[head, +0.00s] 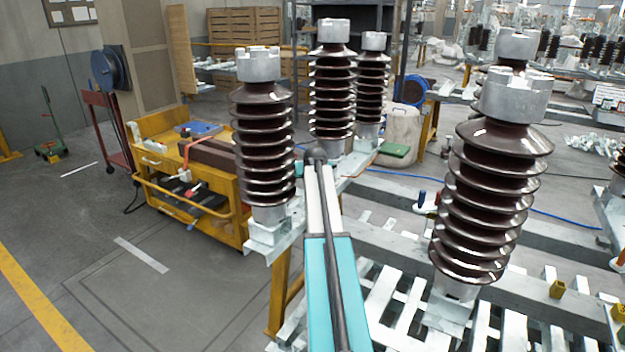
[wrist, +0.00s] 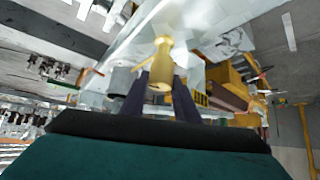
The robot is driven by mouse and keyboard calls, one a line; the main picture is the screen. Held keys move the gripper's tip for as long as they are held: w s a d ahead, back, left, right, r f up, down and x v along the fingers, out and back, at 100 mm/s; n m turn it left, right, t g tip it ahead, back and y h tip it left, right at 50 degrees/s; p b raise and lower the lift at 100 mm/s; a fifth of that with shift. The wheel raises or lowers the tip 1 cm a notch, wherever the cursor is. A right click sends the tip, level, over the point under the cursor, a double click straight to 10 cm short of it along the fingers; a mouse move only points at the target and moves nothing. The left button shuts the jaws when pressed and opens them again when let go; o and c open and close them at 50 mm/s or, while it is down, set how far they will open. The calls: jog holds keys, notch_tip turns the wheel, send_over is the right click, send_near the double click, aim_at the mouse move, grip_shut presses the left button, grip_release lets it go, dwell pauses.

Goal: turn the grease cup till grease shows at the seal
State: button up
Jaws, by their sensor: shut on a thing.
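The grease cup (wrist: 159,76) is a small brass-coloured cylinder in the middle of the wrist view. It narrows away from me toward a pale metal part (wrist: 140,35). My gripper (wrist: 160,84) has one dark finger on each side of the cup and is shut on it. In the head view my teal and white arm reaches up the middle, among the insulators. The gripper and cup cannot be made out there. I cannot make out the seal or any grease in either view.
Tall brown ribbed insulators stand close around my arm: one at left (head: 264,140), one behind (head: 331,90) and a large one at right (head: 493,190). A yellow cart (head: 215,196) stands left. Galvanised steel beams (head: 400,240) run to the right. The floor at left is open.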

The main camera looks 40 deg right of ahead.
dwell(0.4)
jog(key=o, duration=1)
jog(key=shift+o, duration=0.2)
jog(key=v, duration=0.7)
jog(key=shift+a+r, duration=0.2)
jog(key=shift+s, duration=0.1)
